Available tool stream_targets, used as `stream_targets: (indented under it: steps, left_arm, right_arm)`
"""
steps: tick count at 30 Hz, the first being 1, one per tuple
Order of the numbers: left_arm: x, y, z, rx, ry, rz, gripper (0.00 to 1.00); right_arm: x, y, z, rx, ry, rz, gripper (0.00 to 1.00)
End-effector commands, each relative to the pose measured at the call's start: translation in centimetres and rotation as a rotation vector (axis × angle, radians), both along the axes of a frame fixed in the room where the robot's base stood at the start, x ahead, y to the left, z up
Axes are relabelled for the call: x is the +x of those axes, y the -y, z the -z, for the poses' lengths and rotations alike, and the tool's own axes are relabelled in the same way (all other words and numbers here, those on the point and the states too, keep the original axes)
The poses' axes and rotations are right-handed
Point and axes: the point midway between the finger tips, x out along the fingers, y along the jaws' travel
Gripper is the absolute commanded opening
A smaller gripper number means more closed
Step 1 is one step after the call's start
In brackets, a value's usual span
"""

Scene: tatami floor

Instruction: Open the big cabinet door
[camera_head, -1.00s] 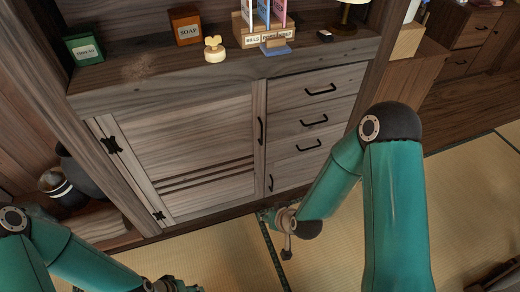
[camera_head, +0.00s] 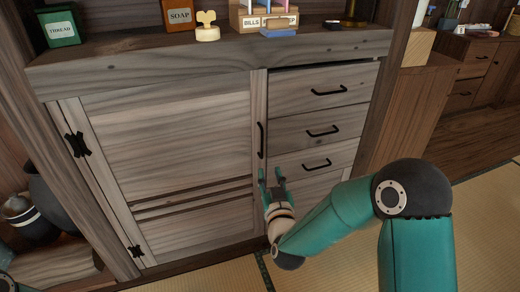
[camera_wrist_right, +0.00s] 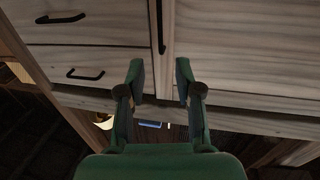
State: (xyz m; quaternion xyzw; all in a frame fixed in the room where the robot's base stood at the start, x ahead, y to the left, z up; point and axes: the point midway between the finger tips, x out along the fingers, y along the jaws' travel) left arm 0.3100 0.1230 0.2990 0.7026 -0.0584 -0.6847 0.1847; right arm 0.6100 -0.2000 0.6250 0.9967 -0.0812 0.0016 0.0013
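The big cabinet door (camera_head: 185,130) is a wide pale wooden panel on the left of the cabinet, with black hinges on its left side. It looks closed. Its black upright handle (camera_head: 261,140) is at the door's right edge. My right gripper (camera_head: 272,172) is open and empty, just below the handle in the head view. In the right wrist view, the handle (camera_wrist_right: 160,28) lies ahead of the gap between the open fingers (camera_wrist_right: 160,72), with nothing between them. My left gripper is out of view.
Drawers with black handles (camera_head: 323,131) are right of the door. The cabinet top (camera_head: 150,70) holds a green thread box (camera_head: 59,28), a soap box (camera_head: 180,14) and a bills holder (camera_head: 265,20). Tatami (camera_head: 340,262) lies in front.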

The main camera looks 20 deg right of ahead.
Motion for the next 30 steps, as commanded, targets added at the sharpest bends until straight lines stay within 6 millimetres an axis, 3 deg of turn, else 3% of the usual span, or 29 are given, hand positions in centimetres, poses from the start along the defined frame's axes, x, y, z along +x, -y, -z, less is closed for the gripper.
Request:
stream_targets:
  steps: [18,24,30]
  left_arm:
    - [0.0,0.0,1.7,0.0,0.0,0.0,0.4]
    - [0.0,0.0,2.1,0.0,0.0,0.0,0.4]
    - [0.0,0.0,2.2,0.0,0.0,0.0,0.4]
  right_arm:
    - [11.6,2.0,0.2,0.001,-0.001,0.0,0.35]
    - [14.1,2.4,0.2,0.0,-0.003,0.0,0.35]
    - [15.1,2.6,0.1,0.002,-0.004,0.0,0.35]
